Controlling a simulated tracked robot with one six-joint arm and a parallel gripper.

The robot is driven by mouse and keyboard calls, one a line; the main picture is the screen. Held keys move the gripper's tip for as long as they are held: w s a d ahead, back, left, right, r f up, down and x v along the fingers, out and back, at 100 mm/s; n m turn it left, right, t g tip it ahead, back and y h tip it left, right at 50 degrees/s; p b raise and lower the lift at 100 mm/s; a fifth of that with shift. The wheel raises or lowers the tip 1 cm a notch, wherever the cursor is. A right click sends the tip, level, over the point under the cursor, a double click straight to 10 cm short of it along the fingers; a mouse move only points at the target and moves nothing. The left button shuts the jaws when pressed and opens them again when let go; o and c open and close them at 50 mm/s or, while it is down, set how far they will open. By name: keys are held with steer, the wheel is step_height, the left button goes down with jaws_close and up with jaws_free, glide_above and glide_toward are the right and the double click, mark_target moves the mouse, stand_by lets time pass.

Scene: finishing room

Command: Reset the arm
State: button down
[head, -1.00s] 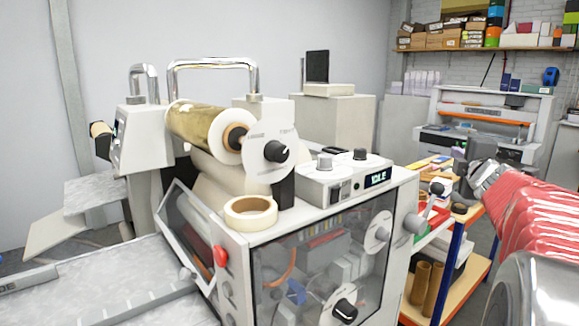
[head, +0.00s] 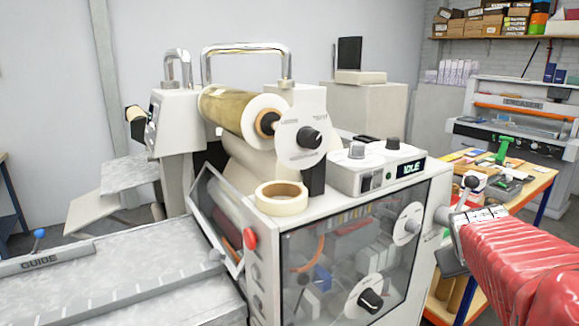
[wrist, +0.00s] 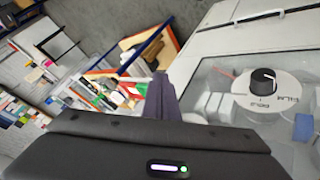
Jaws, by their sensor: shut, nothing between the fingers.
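My arm in its red sleeve reaches in from the lower right of the head view. My gripper (wrist: 161,92) shows in the wrist view as dark fingers closed together, with nothing held between them. In the head view my gripper (head: 453,262) is a small dark shape beside the right side of the white laminating machine (head: 262,222). I cannot tell whether it touches the machine. In the wrist view the machine's clear cover and a black dial (wrist: 262,82) lie to the right of the fingers.
A gold film roll (head: 235,112) and a tape roll (head: 281,198) sit on the machine, whose display (head: 411,169) reads IDLE. A cluttered wooden-topped bench (head: 535,183) stands behind my arm at right. A feed table (head: 120,275) extends left.

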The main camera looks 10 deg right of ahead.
steer(key=s+a+f+n+y, duration=0.1)
steer(key=s+a+f+y, duration=0.1)
steer(key=a, duration=0.9)
steer(key=s+a+f+n+y, duration=0.1)
steer(key=s+a, duration=0.3)
steer(key=a, duration=0.7)
steer(key=s+a+f+y, duration=0.2)
steer(key=s+a+y, duration=0.1)
steer(key=a, duration=0.8)
steer(key=shift+s+a+f+n+y, duration=0.35)
steer(key=shift+n+y, duration=0.05)
steer(key=shift+y, duration=0.1)
